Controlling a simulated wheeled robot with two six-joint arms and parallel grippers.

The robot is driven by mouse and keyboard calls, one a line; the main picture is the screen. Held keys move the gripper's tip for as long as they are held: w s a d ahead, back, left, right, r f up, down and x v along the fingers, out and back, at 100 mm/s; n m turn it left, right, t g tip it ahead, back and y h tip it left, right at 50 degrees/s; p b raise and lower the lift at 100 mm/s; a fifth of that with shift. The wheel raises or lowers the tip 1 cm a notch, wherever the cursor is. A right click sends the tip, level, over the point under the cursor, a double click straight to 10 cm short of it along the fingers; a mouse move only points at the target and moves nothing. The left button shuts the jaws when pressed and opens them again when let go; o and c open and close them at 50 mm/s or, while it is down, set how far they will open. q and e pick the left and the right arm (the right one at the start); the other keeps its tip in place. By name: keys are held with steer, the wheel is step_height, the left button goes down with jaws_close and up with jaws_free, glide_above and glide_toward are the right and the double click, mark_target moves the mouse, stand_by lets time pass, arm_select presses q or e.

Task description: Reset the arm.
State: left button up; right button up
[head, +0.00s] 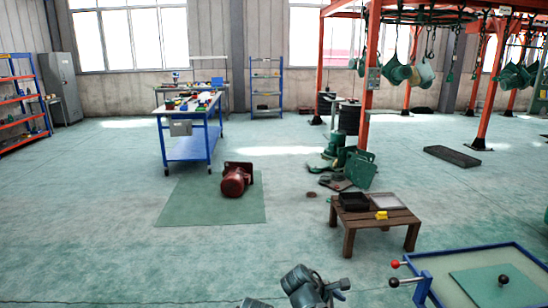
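No fingertips of my left or right gripper show in the head view. Grey-green rounded, jointed parts (308,287) rise at the bottom edge, just right of the middle. They are cut off by the frame, and I cannot tell whether they belong to one of my arms. No object is seen held.
A low wooden table (364,222) holds dark trays and a yellow block (381,215). A blue-framed bench (500,280) fills the bottom right. A red motor (237,179) lies on a green mat (190,205). A blue workbench (188,148) stands behind. The left floor is open.

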arm_select(q)
step_height(320, 180, up, 10)
steer(key=p, duration=0.7)
steer(key=shift+f+p, duration=0.25)
steer(key=shift+p, duration=0.1)
arm_select(e)
steer(key=s+a+r+m+g+y, duration=0.3)
steer(key=s+a+m+y, duration=0.3)
steer(key=s+a+m, duration=0.6)
steer(key=s+a+r, duration=0.1)
steer(key=s, duration=0.2)
steer(key=shift+s+a+r, duration=0.15)
steer(key=shift+s+a, duration=0.05)
